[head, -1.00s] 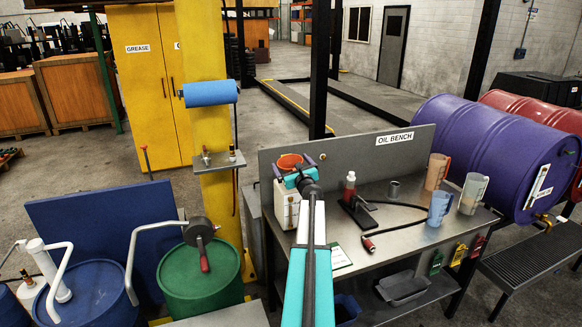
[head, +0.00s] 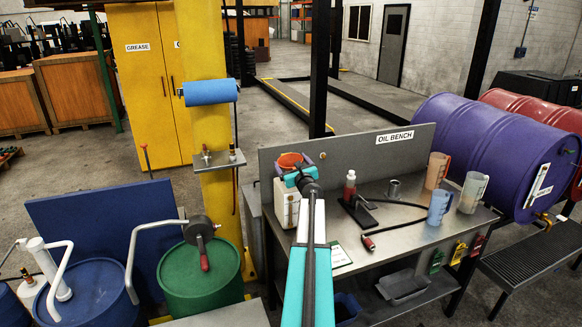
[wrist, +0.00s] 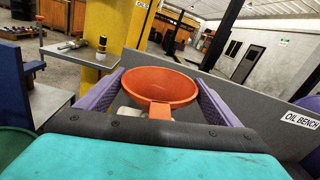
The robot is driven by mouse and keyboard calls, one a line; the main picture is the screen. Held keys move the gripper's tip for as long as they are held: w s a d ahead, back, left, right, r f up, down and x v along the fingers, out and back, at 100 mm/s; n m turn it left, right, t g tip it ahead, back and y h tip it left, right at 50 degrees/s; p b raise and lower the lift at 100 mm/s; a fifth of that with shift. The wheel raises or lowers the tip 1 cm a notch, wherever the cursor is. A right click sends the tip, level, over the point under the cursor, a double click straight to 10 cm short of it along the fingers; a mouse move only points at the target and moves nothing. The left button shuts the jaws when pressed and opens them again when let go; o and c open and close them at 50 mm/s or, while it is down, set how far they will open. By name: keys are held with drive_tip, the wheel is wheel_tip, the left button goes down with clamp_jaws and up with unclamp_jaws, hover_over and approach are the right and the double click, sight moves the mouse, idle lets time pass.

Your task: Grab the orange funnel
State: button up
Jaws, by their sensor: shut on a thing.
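The orange funnel (wrist: 158,87) sits between the two purple fingers of my gripper (wrist: 160,92) in the wrist view, with its wide mouth facing up. The fingers press on it from both sides. In the head view the funnel (head: 290,160) shows at the far left end of the bench, above a white jug (head: 286,205). My gripper (head: 293,163) is partly hidden there by my own wrist. Whether the funnel's spout is still in the jug cannot be seen.
A grey back panel (head: 350,163) stands close behind my gripper. A yellow post (head: 209,220) is to the left.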

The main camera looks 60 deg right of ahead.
wheel_tip(320, 180, up, 18)
idle(0.9)
idle(0.6)
